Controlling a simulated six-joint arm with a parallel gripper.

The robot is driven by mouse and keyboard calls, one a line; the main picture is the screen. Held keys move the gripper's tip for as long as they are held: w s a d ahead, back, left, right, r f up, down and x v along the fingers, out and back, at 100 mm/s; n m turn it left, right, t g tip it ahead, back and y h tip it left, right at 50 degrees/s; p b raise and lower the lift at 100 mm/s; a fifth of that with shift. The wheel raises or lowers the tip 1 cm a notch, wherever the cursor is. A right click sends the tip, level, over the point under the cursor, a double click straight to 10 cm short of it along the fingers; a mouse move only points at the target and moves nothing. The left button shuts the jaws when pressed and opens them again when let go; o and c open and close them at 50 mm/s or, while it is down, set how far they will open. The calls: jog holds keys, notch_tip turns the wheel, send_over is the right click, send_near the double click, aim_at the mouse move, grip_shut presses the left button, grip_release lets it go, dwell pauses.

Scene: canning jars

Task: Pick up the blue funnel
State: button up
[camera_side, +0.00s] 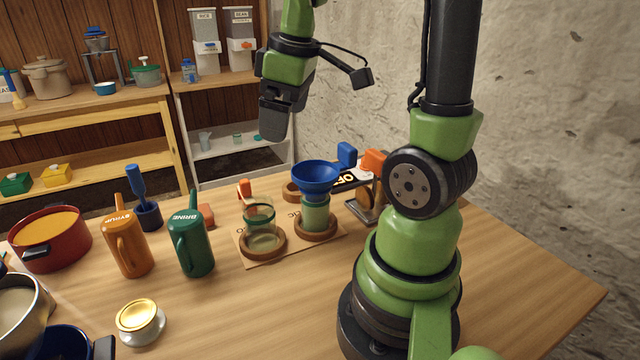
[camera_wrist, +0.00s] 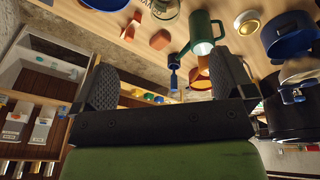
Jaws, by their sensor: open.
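The blue funnel (camera_side: 317,175) sits upright in the mouth of a pale green jar (camera_side: 316,214), in the right wooden ring of a small board. A blue block-like tab (camera_side: 347,155) shows at its right rim; I cannot tell whether it is joined to the funnel. My gripper (camera_side: 274,125) hangs above and to the left of the funnel in the side view, apart from it. In the wrist view my gripper (camera_wrist: 163,62) has its two fingers wide apart with nothing held between them.
A clear jar (camera_side: 260,225) stands left of the funnel's jar. Green (camera_side: 190,240) and orange (camera_side: 126,240) pitchers stand farther left. An orange-topped metal stand (camera_side: 367,195) is close right of the funnel. The table front (camera_side: 260,320) is mostly clear.

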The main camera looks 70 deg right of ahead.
jog(key=s+d+f+n+g, duration=0.25)
jog(key=d+f, duration=0.35)
jog(key=d, duration=0.3)
send_over(320, 179)
jog(key=a, duration=0.2)
notch_tip(320, 179, down, 4)
jog(key=f, duration=0.1)
jog(key=shift+n+y, duration=0.3)
jog(key=shift+n, duration=0.15)
jog(key=shift+s+f, duration=0.2)
jog(key=shift+f, duration=1.15)
jog(key=shift+s+f, duration=0.15)
jog(key=shift+f, duration=1.2)
jog(key=c, duration=0.6)
